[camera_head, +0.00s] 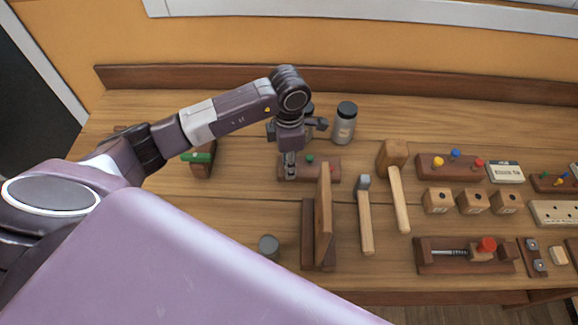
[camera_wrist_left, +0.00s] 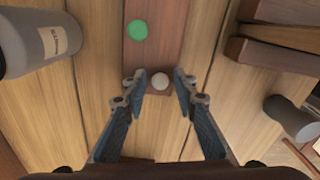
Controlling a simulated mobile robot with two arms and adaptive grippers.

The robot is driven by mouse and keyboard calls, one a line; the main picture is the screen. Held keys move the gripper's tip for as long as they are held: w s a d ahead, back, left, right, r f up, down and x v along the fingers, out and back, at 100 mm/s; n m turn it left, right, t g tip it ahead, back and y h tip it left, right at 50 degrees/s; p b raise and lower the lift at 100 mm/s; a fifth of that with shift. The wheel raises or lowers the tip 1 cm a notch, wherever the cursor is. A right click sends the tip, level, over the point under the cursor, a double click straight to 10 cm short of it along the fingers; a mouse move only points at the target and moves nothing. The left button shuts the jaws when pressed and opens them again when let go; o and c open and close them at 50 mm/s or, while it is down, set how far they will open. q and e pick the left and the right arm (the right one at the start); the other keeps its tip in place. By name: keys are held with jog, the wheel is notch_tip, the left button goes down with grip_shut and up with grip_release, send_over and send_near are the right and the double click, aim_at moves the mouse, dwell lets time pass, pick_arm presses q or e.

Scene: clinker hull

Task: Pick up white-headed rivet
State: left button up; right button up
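The white-headed rivet (camera_wrist_left: 160,81) sits in a reddish-brown block (camera_wrist_left: 158,45), its round head facing the left wrist camera. A green-headed rivet (camera_wrist_left: 137,29) sits farther along the same block. The white head is hidden there behind my left gripper (camera_head: 290,172), which points down over the block's left end. In the wrist view my left gripper (camera_wrist_left: 159,83) is open, a fingertip on each side of the white head with visible gaps. My right gripper is not in view.
A grey labelled jar (camera_head: 344,123) stands behind the block. An upright wooden board assembly (camera_head: 323,215) stands close in front and right. A hammer (camera_head: 365,212) and mallet (camera_head: 397,185) lie farther right. A small grey cup (camera_head: 268,245) stands near the front. Bench left of the block is mostly clear.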

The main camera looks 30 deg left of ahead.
pick_arm(q)
grip_shut()
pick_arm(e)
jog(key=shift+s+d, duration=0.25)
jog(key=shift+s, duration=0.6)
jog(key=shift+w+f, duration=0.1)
pick_arm(q)
jog(key=shift+r, duration=0.2)
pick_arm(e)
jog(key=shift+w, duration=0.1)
pick_arm(q)
jog(key=shift+w+r, duration=0.1)
jog(key=shift+r, duration=0.15)
notch_tip(320, 180, up, 19)
jog(key=b, duration=0.3)
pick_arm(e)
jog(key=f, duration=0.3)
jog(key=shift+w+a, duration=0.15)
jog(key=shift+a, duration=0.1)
